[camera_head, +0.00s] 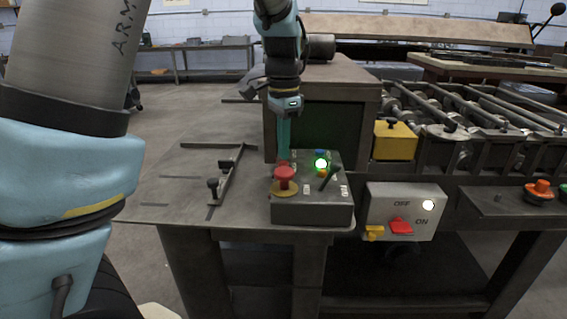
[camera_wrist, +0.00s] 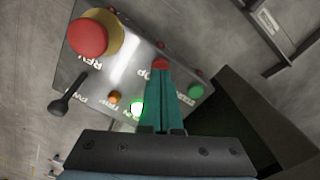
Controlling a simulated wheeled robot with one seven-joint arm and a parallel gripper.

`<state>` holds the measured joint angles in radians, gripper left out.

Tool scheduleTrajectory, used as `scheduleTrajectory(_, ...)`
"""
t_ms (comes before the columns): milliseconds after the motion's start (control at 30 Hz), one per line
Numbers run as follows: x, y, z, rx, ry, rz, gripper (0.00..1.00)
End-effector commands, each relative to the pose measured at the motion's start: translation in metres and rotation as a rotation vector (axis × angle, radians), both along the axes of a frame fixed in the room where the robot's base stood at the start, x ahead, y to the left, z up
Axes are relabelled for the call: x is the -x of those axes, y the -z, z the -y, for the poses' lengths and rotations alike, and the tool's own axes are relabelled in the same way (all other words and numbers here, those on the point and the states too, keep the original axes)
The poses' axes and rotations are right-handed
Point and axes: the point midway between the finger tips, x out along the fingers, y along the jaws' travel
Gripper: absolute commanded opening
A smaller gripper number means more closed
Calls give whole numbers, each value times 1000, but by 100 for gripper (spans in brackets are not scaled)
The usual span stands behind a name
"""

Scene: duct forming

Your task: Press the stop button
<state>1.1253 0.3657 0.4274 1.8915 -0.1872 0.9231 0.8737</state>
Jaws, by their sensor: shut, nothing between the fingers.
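The grey control box (camera_head: 312,212) stands on the table's front right part; its panel (camera_wrist: 75,70) fills the upper left of the wrist view. A small red button (camera_wrist: 160,62) shows at my fingertips, beside a partly hidden label ending in "OP". My gripper (camera_wrist: 161,73) has its teal fingers together and empty, pointing down at this button; I cannot tell whether they touch it. In the head view my gripper (camera_head: 284,157) is just behind the large red mushroom button (camera_head: 285,175), which has a yellow base and also shows in the wrist view (camera_wrist: 88,38).
The panel also has a lit green lamp (camera_head: 321,163), a black lever (camera_head: 329,178), an orange button (camera_wrist: 114,97) and a green button (camera_wrist: 195,91). An ON/OFF box (camera_head: 385,225) hangs to the right. A dark machine housing (camera_head: 345,95) stands close behind.

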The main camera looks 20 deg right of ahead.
Motion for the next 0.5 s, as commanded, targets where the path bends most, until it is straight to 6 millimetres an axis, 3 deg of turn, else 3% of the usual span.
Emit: scheduleTrajectory(500,0,11,0,-1,0,0,0)
